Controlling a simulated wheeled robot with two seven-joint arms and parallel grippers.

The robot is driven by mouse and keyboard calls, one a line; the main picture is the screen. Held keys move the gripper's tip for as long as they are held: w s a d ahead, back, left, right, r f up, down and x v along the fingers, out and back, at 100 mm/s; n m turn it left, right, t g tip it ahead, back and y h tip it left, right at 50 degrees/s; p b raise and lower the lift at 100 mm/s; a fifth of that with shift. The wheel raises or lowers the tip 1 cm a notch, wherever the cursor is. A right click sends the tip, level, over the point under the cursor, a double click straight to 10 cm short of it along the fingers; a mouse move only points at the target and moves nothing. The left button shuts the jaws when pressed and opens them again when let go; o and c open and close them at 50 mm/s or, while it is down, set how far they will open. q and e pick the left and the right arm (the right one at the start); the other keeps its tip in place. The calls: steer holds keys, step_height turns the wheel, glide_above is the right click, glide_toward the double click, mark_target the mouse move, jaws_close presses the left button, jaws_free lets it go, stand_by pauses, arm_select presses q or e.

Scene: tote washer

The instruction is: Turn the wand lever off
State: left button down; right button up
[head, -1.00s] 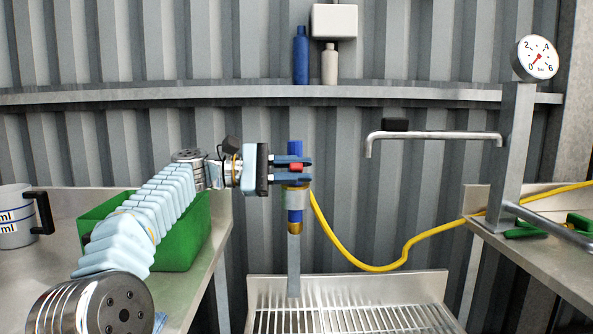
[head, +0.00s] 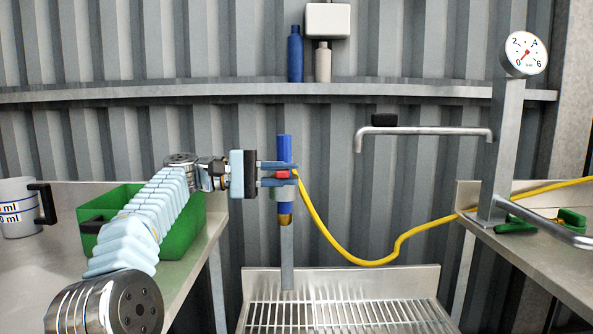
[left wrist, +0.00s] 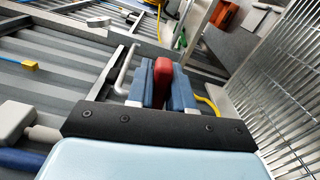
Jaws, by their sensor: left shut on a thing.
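The wand (head: 284,150) is blue with a brass tip and stands upright at a grey post (head: 288,262) above the grated sink. Its red lever (head: 282,175) sits between the fingers of my left gripper (head: 280,174). In the left wrist view the red lever (left wrist: 163,72) shows between the two blue fingers (left wrist: 163,88), which are shut on it. A yellow hose (head: 335,243) runs from the wand to the right. My right gripper is not in view.
A green bin (head: 185,235) and a measuring jug (head: 17,208) stand on the left counter. A faucet-like pipe (head: 425,132) with a gauge (head: 524,54) on its post stands at the right. The grated sink (head: 345,316) is below. Bottles (head: 296,55) stand on the wall shelf.

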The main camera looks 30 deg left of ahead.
arm_select(q)
steer(key=shift+f+m+b, duration=0.5)
steer(key=shift+m+b, duration=0.05)
steer(key=shift+m, duration=0.35)
steer(key=c, duration=1.1)
jaws_free()
steer(key=p+v, duration=0.3)
steer(key=v, duration=1.1)
steer(key=shift+w, duration=0.1)
